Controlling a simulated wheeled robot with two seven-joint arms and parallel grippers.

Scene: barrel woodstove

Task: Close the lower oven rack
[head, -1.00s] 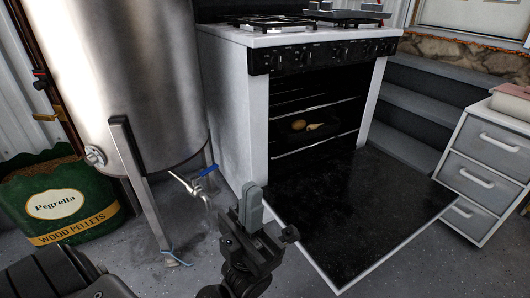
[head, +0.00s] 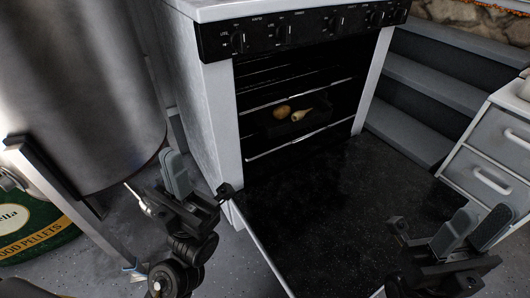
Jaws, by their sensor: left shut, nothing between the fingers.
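The white oven (head: 203,115) stands ahead with its black door (head: 330,200) folded down flat. The lower oven rack (head: 285,146) shows as a pale front rail across the low part of the opening; how far out it sits is hard to tell. Above it is a dark tray with two tan food pieces (head: 283,112). My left gripper (head: 176,172) is shut and empty, left of the open door and apart from the rack. My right gripper (head: 474,228) is open and empty over the door's right side, also apart from the rack.
An upper rack (head: 290,97) crosses the oven cavity. A large metal tank (head: 95,90) stands left, with a green pellet bag (head: 30,240) below it. Grey steps (head: 425,85) and a drawer unit (head: 490,178) are at right. The space above the open door is mostly clear.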

